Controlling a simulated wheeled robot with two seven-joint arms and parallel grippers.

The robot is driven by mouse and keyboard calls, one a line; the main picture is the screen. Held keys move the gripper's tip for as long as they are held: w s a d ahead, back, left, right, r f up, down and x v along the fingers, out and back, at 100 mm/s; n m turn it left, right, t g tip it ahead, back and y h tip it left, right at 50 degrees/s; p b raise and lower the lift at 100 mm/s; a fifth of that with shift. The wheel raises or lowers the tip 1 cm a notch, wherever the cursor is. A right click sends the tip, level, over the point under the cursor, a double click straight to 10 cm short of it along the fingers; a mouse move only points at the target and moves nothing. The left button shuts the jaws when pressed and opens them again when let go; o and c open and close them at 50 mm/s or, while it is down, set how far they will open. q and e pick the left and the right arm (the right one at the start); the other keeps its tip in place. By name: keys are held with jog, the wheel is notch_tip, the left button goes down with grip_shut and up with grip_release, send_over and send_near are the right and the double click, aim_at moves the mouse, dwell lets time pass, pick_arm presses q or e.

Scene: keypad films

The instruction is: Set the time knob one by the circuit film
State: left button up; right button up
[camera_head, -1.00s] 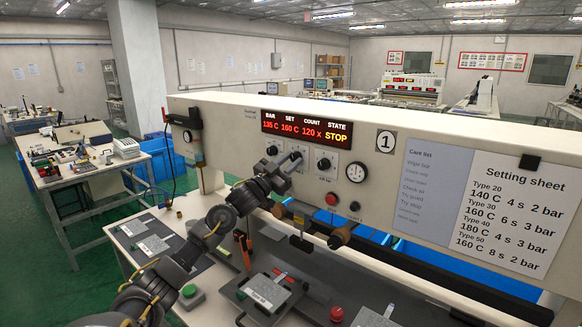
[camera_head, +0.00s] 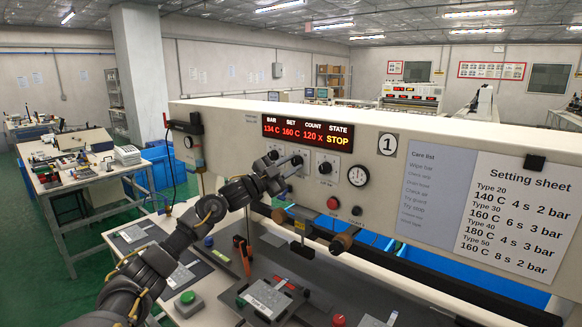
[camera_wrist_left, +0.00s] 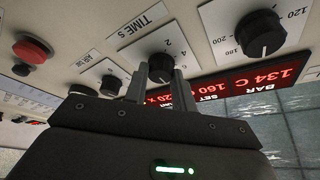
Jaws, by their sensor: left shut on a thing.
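My left gripper (camera_head: 293,166) reaches the front of the beam from the left. In the left wrist view its two fingers (camera_wrist_left: 161,82) are shut on the black time knob (camera_wrist_left: 160,66), one on each side. The label above it reads TIME s, with 2, 4 and 6 legible on its scale. In the head view the time knob (camera_head: 297,158) is the middle of three, partly covered by the gripper. A circuit film (camera_head: 265,297) appears to lie on a dark plate on the bench; its print is too small to read. My right gripper is not in view.
The red display (camera_head: 306,134) reads 134 C, 160 C, 120 x, STOP. A setting sheet (camera_head: 510,215) lists times for types 20 to 50. Neighbouring knobs (camera_head: 325,168), a gauge (camera_head: 358,176) and a red button (camera_head: 333,203) sit close by.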

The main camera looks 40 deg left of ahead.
pick_arm(q)
jog(key=o, duration=1)
jog(key=shift+s+a+f+b, duration=0.1)
jog(key=shift+s+f+b, duration=0.2)
jog(key=shift+s+b, duration=0.1)
jog(key=b+v, duration=0.4)
jog(key=v, duration=0.6)
jog(key=shift+r, duration=0.2)
